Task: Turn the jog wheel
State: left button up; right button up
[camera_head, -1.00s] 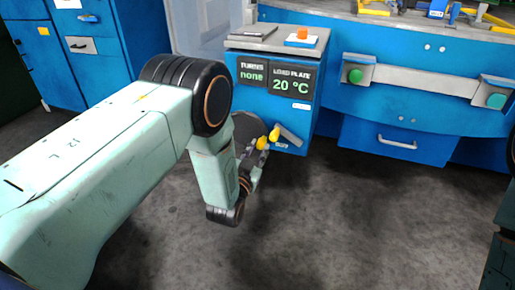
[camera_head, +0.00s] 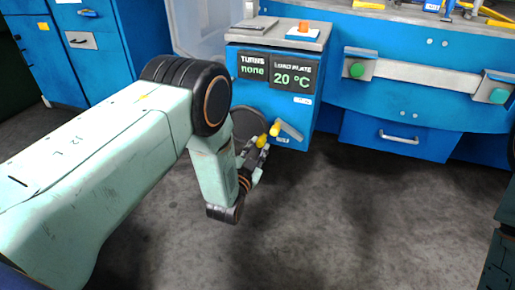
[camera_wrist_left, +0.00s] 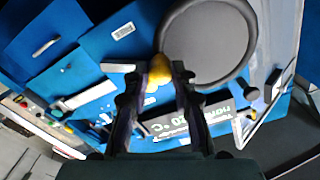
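The jog wheel (camera_head: 247,118) is a dark round disc on the front of the blue cabinet, partly hidden behind my left arm. It shows as a large grey disc in the left wrist view (camera_wrist_left: 210,45). Its yellow knob (camera_head: 261,140) is at my left gripper's (camera_head: 256,155) fingertips. In the left wrist view, the fingers of the left gripper (camera_wrist_left: 159,75) stand apart, one on each side of the knob (camera_wrist_left: 160,68). I cannot tell whether they touch it. The display (camera_head: 272,73) reads TURNS none, LOAD PLATE 20 °C. My right gripper is out of view.
A pale lever (camera_head: 290,130) with a yellow end (camera_head: 275,129) sits just right of the knob, close to my fingers. A blue bench (camera_head: 415,95) with two green buttons stands at the right. Blue drawers (camera_head: 80,60) stand at the left. The floor in front is clear.

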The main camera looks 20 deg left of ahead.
pick_arm(q)
jog(key=o, duration=0.4)
jog(key=s, duration=1.2)
jog(key=shift+a, duration=0.2)
dwell(0.9)
